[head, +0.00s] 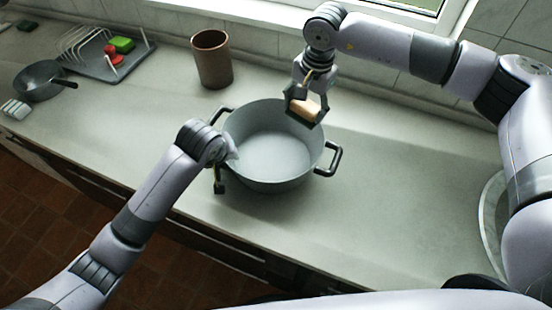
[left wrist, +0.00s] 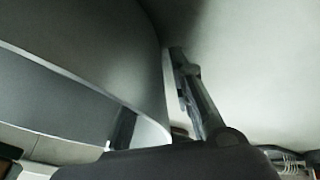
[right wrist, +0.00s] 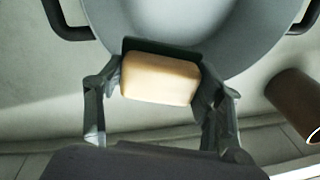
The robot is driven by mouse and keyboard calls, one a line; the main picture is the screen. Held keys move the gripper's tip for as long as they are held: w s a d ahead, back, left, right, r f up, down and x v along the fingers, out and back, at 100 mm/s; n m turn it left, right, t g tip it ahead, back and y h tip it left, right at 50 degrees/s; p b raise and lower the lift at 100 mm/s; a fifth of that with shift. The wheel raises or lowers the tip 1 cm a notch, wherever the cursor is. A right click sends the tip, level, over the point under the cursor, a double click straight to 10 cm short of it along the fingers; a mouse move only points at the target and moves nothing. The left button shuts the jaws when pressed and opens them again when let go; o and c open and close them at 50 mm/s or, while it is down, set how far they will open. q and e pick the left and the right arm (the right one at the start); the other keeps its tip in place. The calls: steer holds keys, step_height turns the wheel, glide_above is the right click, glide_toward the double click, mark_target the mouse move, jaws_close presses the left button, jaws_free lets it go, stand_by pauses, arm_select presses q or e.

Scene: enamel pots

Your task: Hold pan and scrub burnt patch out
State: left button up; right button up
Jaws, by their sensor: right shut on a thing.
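The pan is a wide grey pot (head: 273,150) with two dark side handles, upright on the counter. Its pale inside shows no clear burnt patch from here. My right gripper (head: 304,112) is shut on a tan block-shaped scrubber (right wrist: 160,79), held at the pot's far rim, seemingly above it. My left gripper (head: 222,172) is at the pot's left rim, partly hidden by its own wrist. In the left wrist view, a finger (left wrist: 195,95) lies close beside the pot's wall (left wrist: 80,75); whether it grips the pot I cannot tell.
A brown cup (head: 212,62) stands behind the pot to the left. A dish rack on a grey tray (head: 130,66), with a green and a red item, and a small dark pan (head: 37,82) are at the far left.

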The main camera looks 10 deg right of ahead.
arm_select(q)
steer(key=shift+r, duration=0.1)
arm_select(e)
steer(key=shift+r, duration=0.1)
arm_select(q)
step_height(320, 180, up, 7)
steer(key=p, duration=0.9)
arm_select(e)
step_height(320, 180, up, 9)
steer(key=shift+f, duration=0.1)
arm_select(q)
steer(key=shift+o, duration=0.6)
steer(key=o, duration=0.5)
